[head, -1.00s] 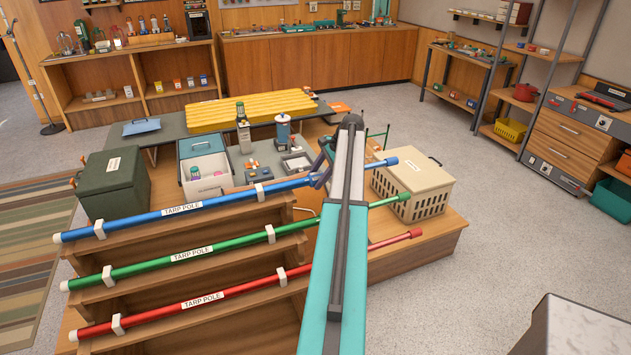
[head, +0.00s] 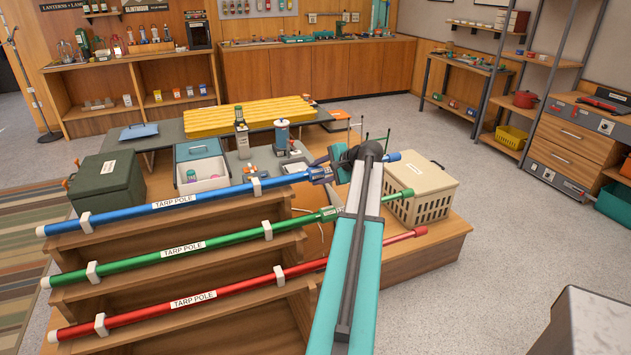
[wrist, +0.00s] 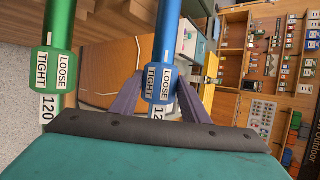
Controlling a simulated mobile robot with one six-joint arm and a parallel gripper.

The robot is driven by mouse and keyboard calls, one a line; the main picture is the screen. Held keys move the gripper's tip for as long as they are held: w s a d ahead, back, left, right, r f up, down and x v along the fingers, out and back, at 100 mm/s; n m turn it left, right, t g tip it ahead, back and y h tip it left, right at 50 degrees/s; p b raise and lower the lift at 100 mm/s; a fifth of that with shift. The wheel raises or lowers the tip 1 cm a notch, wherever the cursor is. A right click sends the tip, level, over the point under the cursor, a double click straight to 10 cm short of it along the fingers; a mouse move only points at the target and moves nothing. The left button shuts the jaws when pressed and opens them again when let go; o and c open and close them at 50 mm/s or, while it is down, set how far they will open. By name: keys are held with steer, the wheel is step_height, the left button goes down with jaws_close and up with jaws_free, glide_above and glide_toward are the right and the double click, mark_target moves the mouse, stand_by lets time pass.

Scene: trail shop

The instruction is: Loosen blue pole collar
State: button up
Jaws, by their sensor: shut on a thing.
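The blue pole (head: 215,195) carries a TARP POLE label and rests across the wooden rack. Its blue collar (head: 321,174) is near the right part of the pole. In the wrist view the collar (wrist: 151,84) shows the words LOOSE and TIGHT side by side, with a partly hidden number tag just below. My gripper (head: 332,168) is at the collar; its two purple fingers, one on each side, are shut on it. The fingers also show in the wrist view. My gripper's dark edge hides the pole below the collar there.
A green pole (head: 215,241) with its own collar (wrist: 53,70) runs parallel, close beside the blue one. A red pole (head: 230,290) lies below on the rack. A cream crate (head: 428,180), a white-and-teal cooler (head: 207,182) and a green box (head: 108,183) stand behind.

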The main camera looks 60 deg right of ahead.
steer(key=shift+d+t+b, duration=0.15)
steer(key=shift+t+b, duration=0.25)
steer(key=shift+b, duration=0.15)
steer(key=o, duration=1.1)
steer(key=shift+s, duration=0.1)
steer(key=shift+c, duration=0.2)
steer(key=b+v, duration=0.2)
steer(key=v, duration=1.1)
steer(key=shift+s+a+r, duration=0.15)
steer(key=shift+s+a, duration=0.15)
